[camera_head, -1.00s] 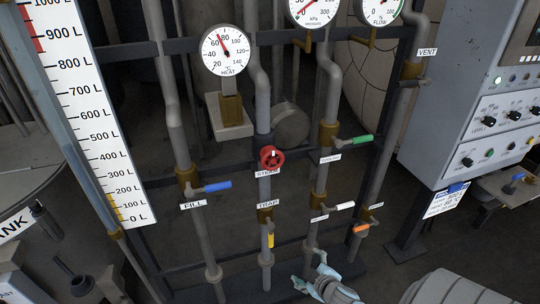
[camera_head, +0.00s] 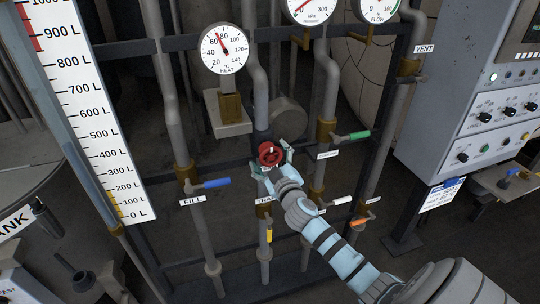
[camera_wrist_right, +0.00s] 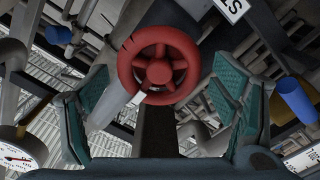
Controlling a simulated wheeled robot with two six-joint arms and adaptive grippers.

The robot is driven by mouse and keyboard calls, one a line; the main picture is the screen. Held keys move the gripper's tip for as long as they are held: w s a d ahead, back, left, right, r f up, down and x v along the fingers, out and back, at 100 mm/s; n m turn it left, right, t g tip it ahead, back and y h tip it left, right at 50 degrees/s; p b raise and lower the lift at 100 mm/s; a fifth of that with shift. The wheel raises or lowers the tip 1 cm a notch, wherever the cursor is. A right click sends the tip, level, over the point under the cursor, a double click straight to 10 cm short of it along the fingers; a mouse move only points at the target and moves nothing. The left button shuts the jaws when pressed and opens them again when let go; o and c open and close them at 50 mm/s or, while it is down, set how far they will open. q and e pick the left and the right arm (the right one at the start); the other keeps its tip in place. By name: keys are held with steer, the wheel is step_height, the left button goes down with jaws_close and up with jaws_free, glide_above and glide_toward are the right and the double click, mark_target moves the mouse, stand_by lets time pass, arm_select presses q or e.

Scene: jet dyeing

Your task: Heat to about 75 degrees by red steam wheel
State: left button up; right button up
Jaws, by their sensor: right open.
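The red steam wheel (camera_head: 270,154) sits on a grey vertical pipe in the middle of the head view. My right gripper (camera_head: 273,165) is at the wheel, open, with a finger on each side of it. In the right wrist view the wheel (camera_wrist_right: 160,66) shows face-on between the two green-padded fingers, with gaps on both sides. I cannot tell how far its rim reaches between the pads. The round HEAT gauge (camera_head: 224,48) has its needle pointing up and slightly left, between the 60 and 80 marks. My left gripper is not in view.
The blue FILL lever (camera_head: 214,184) is left of the wheel, the green lever (camera_head: 358,135) right. White and orange (camera_head: 360,221) levers and the yellow TRAP lever (camera_head: 269,235) sit lower. A control cabinet (camera_head: 470,100) stands at right and a litre scale (camera_head: 95,110) at left.

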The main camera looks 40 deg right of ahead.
steer(key=shift+w+d, duration=0.1)
steer(key=shift+w, duration=0.15)
steer(key=shift+c, duration=0.6)
steer(key=c, duration=1)
steer(key=shift+c, duration=0.2)
steer(key=shift+n, duration=0.4)
steer(key=n+p, duration=0.1)
steer(key=n, duration=0.3)
steer(key=shift+f, duration=0.15)
steer(key=n+p, duration=0.1)
steer(key=n, duration=0.4)
steer(key=shift+f, duration=0.2)
